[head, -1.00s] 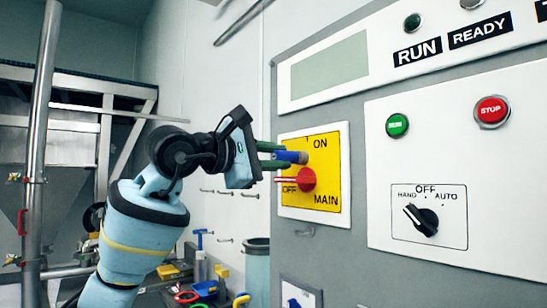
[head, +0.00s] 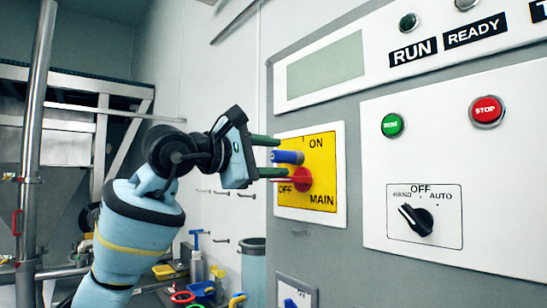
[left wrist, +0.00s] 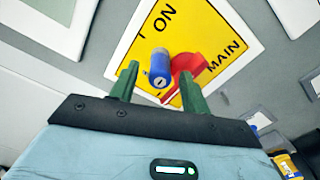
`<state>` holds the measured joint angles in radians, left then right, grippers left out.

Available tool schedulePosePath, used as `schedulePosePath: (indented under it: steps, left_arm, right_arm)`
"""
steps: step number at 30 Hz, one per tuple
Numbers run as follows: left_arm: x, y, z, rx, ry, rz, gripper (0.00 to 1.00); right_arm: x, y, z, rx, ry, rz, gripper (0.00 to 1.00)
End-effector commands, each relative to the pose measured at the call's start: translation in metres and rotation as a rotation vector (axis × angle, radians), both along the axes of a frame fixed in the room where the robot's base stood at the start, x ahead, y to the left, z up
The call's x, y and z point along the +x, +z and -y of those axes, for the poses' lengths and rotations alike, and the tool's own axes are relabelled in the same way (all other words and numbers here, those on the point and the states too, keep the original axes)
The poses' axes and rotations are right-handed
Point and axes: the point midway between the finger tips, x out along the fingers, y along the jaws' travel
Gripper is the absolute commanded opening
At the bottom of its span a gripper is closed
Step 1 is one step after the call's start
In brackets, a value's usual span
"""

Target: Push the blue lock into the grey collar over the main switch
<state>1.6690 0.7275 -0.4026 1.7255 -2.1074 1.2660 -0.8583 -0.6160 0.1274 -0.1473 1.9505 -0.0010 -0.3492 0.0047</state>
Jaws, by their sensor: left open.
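The blue lock (head: 288,157) sticks out from the yellow main switch plate (head: 322,165), beside the red switch handle (head: 302,179). My left gripper (head: 269,157) is open, its green fingers above and below the lock's outer end and apart from it. In the left wrist view the lock (left wrist: 160,68) shows its keyhole end between the spread fingertips (left wrist: 158,77), with the red handle (left wrist: 190,67) just right of it. The grey collar is hidden behind the lock, so I cannot tell how deep the lock sits. My right gripper is not in view.
The control panel carries a green button (head: 392,125), a red stop button (head: 487,110) and a black selector knob (head: 416,217) to the right. Hooks line the wall below my left gripper. Coloured tools lie on a bench at the lower left.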

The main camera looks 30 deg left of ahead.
Motion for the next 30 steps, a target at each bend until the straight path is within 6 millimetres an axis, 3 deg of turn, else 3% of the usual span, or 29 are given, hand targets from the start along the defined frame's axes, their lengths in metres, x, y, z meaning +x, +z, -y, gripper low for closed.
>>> schedulePosePath:
  steps: [15,30]
  left_arm:
    - [-0.063,0.0,-0.026,0.0,0.0,0.001,0.47]
    - [-0.068,0.0,-0.028,-0.002,0.0,0.002,0.47]
  right_arm:
    - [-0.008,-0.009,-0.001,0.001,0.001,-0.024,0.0]
    - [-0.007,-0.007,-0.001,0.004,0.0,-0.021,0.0]
